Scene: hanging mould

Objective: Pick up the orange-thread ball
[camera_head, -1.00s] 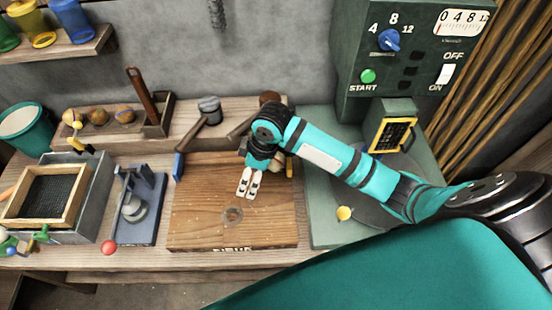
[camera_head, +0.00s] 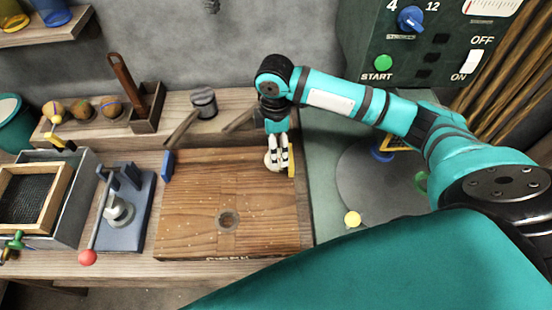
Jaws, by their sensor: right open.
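Three tan balls sit in a row on the back-left ledge: a left ball (camera_head: 55,109), a middle ball (camera_head: 82,109) and a right ball (camera_head: 111,108). My right gripper (camera_head: 278,168) is open, fingers pointing down, at the back right corner of the wooden board (camera_head: 190,215). My left gripper is out of view.
A mallet (camera_head: 204,103) and a wooden holder (camera_head: 147,115) stand along the back ledge. A blue lever press (camera_head: 125,208) and a framed sieve (camera_head: 35,190) are at left. A green control box (camera_head: 440,50) stands at right.

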